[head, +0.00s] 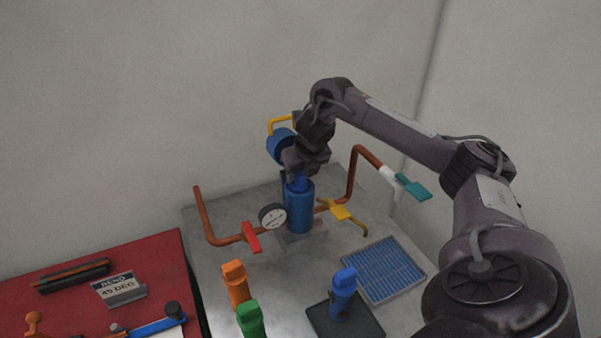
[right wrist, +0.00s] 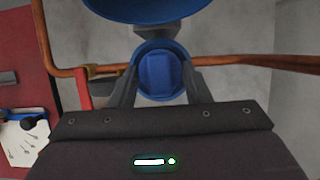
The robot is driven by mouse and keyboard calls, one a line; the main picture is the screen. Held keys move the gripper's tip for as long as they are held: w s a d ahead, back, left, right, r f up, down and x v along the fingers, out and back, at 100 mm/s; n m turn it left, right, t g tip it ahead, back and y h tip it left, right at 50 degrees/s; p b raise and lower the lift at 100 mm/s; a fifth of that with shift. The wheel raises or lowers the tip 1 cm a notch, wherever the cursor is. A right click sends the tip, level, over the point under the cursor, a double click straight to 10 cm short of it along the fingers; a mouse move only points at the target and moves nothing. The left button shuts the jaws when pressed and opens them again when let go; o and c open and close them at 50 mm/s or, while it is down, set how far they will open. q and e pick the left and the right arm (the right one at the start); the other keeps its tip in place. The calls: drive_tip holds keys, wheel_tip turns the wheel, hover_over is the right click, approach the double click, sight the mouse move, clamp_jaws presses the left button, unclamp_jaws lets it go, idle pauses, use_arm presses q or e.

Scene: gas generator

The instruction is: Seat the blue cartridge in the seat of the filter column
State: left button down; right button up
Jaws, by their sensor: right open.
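The filter column (head: 300,212) is a blue cylinder on a grey base at the middle of the bench. A blue cartridge (head: 300,184) stands in its top; its square grip (right wrist: 159,72) shows inside the round blue rim in the right wrist view. How deep it sits I cannot tell. My right gripper (head: 301,170) is just above the column, open, with one finger on each side of the blue top in the right wrist view (right wrist: 161,88). Another blue cartridge (head: 342,292), with dark marks, stands on a dark tray (head: 362,325). My left gripper is not in view.
A blue lid (head: 280,146) with a yellow handle stands raised behind the column. Copper pipes, a gauge (head: 272,216), and red (head: 250,237), yellow (head: 340,211) and teal (head: 412,187) valve handles surround it. Orange (head: 236,284) and green (head: 250,319) cartridges stand in front. A blue grate (head: 383,269) lies right.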

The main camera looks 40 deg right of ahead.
drive_tip(key=shift+r, duration=0.35)
drive_tip(key=shift+v, duration=1.15)
drive_tip(key=p+v, duration=0.6)
drive_tip(key=v, duration=0.3)
drive_tip(key=shift+s+r, duration=0.15)
drive_tip(key=shift+s, duration=0.05)
